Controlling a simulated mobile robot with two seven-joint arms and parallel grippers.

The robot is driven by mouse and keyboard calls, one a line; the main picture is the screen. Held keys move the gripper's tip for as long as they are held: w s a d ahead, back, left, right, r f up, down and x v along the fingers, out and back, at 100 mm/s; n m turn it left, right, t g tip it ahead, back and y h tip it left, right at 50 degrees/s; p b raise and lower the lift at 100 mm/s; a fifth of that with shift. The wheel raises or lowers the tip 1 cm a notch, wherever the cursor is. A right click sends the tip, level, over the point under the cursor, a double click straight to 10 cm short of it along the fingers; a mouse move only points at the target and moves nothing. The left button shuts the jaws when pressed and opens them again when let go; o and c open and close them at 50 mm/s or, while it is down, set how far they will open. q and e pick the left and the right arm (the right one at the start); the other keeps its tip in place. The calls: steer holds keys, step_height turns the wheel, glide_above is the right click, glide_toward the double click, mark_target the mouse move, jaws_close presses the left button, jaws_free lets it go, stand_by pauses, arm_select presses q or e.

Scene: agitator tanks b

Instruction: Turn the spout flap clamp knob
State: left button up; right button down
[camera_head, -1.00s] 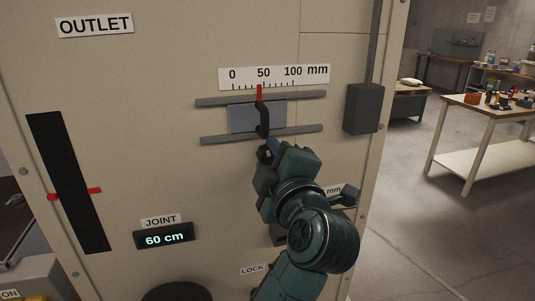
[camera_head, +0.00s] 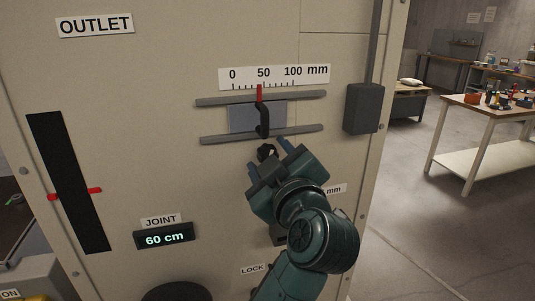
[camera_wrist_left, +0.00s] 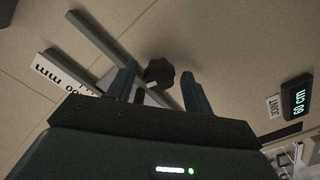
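The black lobed knob (camera_head: 266,152) sits on the beige panel, just below the lower grey rail of the sliding flap. My left gripper (camera_head: 268,148) is open, and in the head view one finger shows to each side of the knob. In the left wrist view the knob (camera_wrist_left: 158,72) lies between the two fingertips (camera_wrist_left: 159,68), with visible gaps on both sides. I cannot tell how deep it sits between the fingers. The flap (camera_head: 242,119) has a dark handle (camera_head: 263,119) and a red pointer (camera_head: 260,93) near 50 on the mm scale (camera_head: 274,76). My right gripper is not in view.
A dark grey box (camera_head: 364,108) with a vertical conduit is fixed right of the flap. The JOINT display (camera_head: 164,237) reads 60 cm at lower left. A black slot (camera_head: 67,180) with red marks is at far left. A workbench (camera_head: 480,113) stands far right.

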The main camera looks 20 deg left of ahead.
arm_select(q)
steer(key=o, duration=0.4)
steer(key=shift+c, duration=0.2)
steer(key=v, duration=0.6)
stand_by(0.5)
steer(key=shift+w+a+n, duration=0.45)
steer(key=shift+w+a, duration=0.1)
steer(key=shift+w, duration=0.25)
steer(key=shift+w+a+n, duration=0.5)
steer(key=shift+w+a, duration=0.05)
steer(key=shift+w, duration=0.3)
steer(key=shift+w+a+n, duration=0.45)
steer(key=shift+w+a, duration=0.05)
steer(key=shift+w, duration=0.3)
